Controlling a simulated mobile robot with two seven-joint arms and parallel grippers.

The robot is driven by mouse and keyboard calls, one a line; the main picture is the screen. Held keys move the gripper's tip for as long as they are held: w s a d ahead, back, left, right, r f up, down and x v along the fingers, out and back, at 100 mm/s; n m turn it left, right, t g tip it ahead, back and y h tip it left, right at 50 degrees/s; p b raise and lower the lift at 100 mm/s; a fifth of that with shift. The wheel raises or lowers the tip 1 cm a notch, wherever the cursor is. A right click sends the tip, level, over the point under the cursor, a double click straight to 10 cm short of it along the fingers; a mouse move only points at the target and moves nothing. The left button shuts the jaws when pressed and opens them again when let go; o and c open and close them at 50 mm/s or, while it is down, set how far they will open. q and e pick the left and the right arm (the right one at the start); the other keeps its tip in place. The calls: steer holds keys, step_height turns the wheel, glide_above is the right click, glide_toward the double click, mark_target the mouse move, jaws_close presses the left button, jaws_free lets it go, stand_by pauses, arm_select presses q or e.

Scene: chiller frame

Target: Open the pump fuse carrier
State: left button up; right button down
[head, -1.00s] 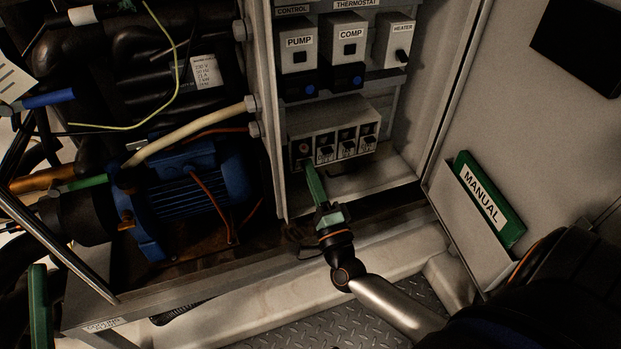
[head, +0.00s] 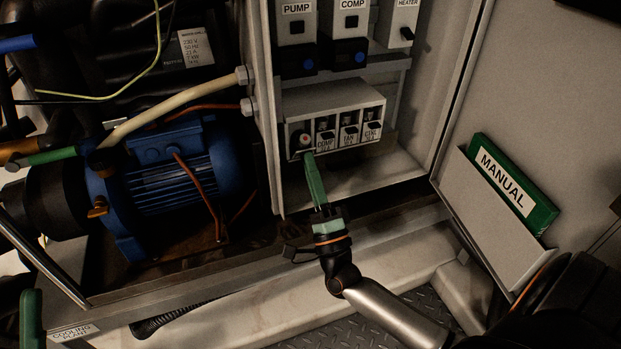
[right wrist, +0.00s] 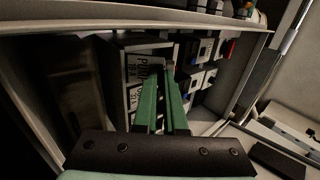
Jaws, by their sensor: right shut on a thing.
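The fuse block (head: 335,112) is a pale box with a row of fuse carriers, low in the open cabinet. The pump fuse carrier (head: 304,140) is at its left end, with a red spot on its face. My right gripper (head: 308,156) has long green fingers that reach up to the carrier's lower part and are shut on it. The fingertips hide part of the carrier, so its exact tilt is unclear. The right wrist view shows the fingers (right wrist: 165,75) beside the pump label (right wrist: 136,72). A green finger of my left gripper (head: 31,316) shows at the lower left edge.
Other fuse carriers (head: 350,131) sit close on the right. PUMP and COMP switches (head: 297,30) are above. A blue motor pump (head: 180,175) stands left of the cabinet wall. The door with a green manual (head: 512,186) in its pocket is at the right.

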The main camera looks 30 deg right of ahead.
arm_select(q)
steer(key=shift+d+f+b, duration=0.15)
steer(key=shift+f+b, duration=0.3)
steer(key=shift+f, duration=0.3)
steer(key=shift+d+f+b, duration=0.1)
steer(key=shift+f+b, duration=0.35)
steer(key=shift+f, duration=0.3)
arm_select(e)
steer(key=shift+f+t, duration=0.25)
steer(key=shift+t, duration=0.15)
arm_select(q)
steer(key=shift+w, duration=0.1)
steer(key=shift+a, duration=0.1)
arm_select(e)
steer(key=c, duration=1)
jaws_free()
arm_select(q)
steer(key=shift+r+p, duration=0.45)
steer(key=shift+r, duration=0.05)
arm_select(e)
steer(key=v, duration=1.2)
steer(key=shift+s+f, duration=0.15)
steer(key=shift+f, duration=0.1)
